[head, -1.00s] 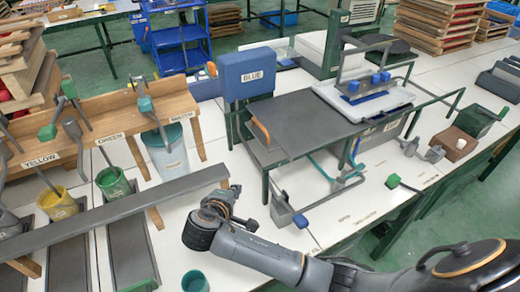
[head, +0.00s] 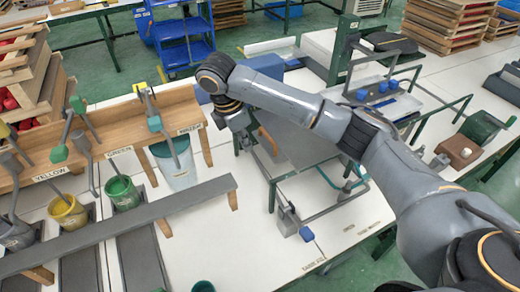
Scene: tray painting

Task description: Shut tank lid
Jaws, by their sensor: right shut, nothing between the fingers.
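The blue tank part marked BLUE in the earlier picture (head: 264,65) stands at the back of the grey bench, largely hidden by my right arm; its label is covered. I cannot tell the lid's angle. A dark grey flat top (head: 300,135) lies in front of it, with an orange handle (head: 268,141) at its left edge. My right gripper (head: 243,145) is shut and empty, pointing down just left of the orange handle, in front of the blue part. Whether it touches either is unclear. My left gripper is not in view.
A white bucket (head: 178,171) stands left of the bench, with green (head: 122,193) and yellow (head: 68,211) pots farther left. A long grey bar (head: 120,226) crosses the front left.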

